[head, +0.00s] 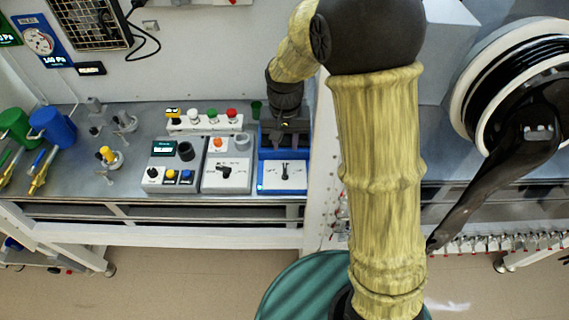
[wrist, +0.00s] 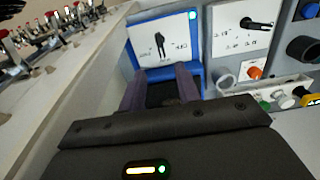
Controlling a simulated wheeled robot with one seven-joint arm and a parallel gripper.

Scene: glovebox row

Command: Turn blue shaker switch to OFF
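The blue shaker (head: 262,172) stands at the right end of the bench row, with a white front plate and a small green light. Its black switch (head: 285,171) sits on that plate and looks roughly upright; the labels are too small to read. In the wrist view the blue shaker (wrist: 199,55) is ahead, and its black switch (wrist: 160,44) stands out from the plate, beyond my fingertips. My gripper (wrist: 160,80) is open, its two fingers apart with a dark area of the shaker between them. In the head view my gripper (head: 286,128) is over the shaker's rear part, behind the switch and apart from it.
A grey unit (head: 240,178) with a black knob and an orange button stands directly left of the shaker. Another grey unit (head: 158,188) with several buttons is further left. A white upright post (head: 320,150) is close on the right. The bench front is clear.

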